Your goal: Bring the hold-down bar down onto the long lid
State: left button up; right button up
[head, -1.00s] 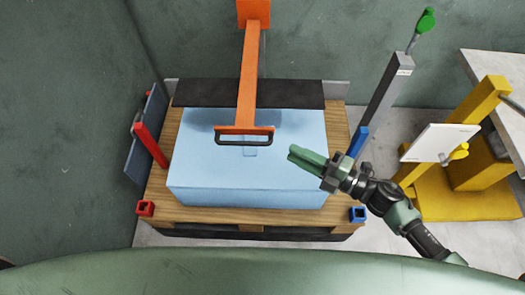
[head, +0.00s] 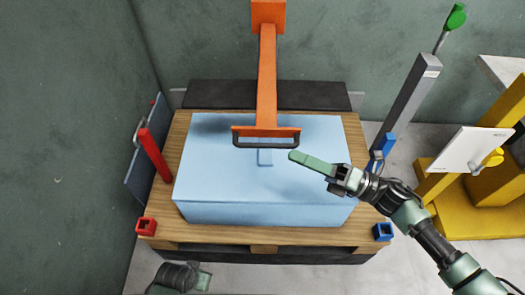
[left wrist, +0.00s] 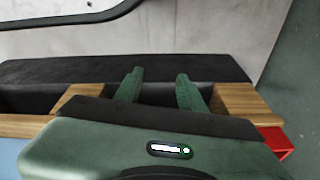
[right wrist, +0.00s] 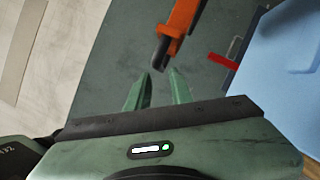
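The orange hold-down bar (head: 267,85) is raised at the back, its black handle (head: 266,143) hanging above a light blue block, which I take as the long lid (head: 230,185). The bar stands clear of the lid's front part; how far above is hard to tell. My right gripper (head: 293,156) is just right of the handle, above the lid, empty. The right wrist view shows its fingers (right wrist: 160,80) apart, with the bar's end (right wrist: 172,42) beyond them. My left gripper (left wrist: 158,85) is open and empty near the pallet's front edge; only part of that arm shows in the head view.
The lid lies on a wooden pallet (head: 210,236) with a red post (head: 155,155) at left and red and blue sockets at the front corners. A grey post (head: 410,100) with a green knob and a yellow stand (head: 435,185) are at right. Walls stand behind and left.

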aim_at(270, 145)
pick_arm(q)
jog(key=shift+s+a+f+p, duration=0.1)
jog(key=shift+s+f+p, duration=0.15)
jog(key=shift+f, duration=0.3)
jog(key=shift+s+f+p, duration=0.15)
jog(key=shift+s+f, duration=0.15)
jog(key=shift+f, duration=0.2)
pick_arm(e)
jog(key=x, duration=0.7)
jog(key=shift+w+a+r, duration=0.1)
jog(key=shift+a+r, duration=0.05)
jog(key=shift+a, duration=0.2)
grip_shut()
